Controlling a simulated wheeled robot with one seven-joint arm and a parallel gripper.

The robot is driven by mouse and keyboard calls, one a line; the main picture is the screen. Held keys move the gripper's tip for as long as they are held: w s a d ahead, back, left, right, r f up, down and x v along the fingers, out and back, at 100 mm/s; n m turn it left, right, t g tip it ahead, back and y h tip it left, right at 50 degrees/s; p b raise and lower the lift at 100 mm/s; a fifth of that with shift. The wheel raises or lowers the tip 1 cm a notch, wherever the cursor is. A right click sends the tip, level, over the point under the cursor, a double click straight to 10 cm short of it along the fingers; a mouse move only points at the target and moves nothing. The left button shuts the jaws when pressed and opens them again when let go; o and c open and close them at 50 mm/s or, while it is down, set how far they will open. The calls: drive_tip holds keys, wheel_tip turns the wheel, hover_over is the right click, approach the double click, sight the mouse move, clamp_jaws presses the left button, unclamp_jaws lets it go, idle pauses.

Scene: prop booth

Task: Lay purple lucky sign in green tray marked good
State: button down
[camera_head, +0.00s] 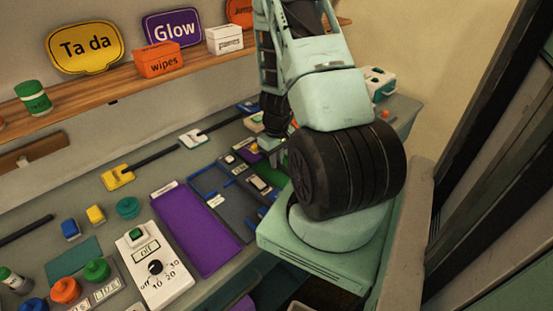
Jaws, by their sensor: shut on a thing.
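My gripper (270,147) is small in view beyond my arm, low over the back of the counter. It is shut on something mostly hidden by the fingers. A small purple patch (247,156) shows just left of the fingertips and appears to be the purple sign; no lettering on it can be read. A green tray (272,174) lies just below and in front of the gripper, partly hidden by my arm. Its marking cannot be read. I cannot tell whether the purple piece touches the tray.
A long purple tray (195,228) and a dark blue divided tray (222,196) lie left of the green one. A white dial box (155,268) stands in front. The shelf (130,83) holds a purple "Glow" sign (173,29), a yellow "Ta da" sign (85,47) and boxes.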

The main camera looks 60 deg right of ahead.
drive_tip(key=shift+f+b, duration=0.45)
drive_tip(key=shift+b, duration=0.25)
idle(1.1)
idle(0.4)
drive_tip(key=c, duration=1.3)
unclamp_jaws()
drive_tip(key=shift+o, duration=0.6)
drive_tip(key=shift+r, duration=0.1)
drive_tip(key=shift+r+p, duration=3.05)
drive_tip(key=shift+r, duration=0.9)
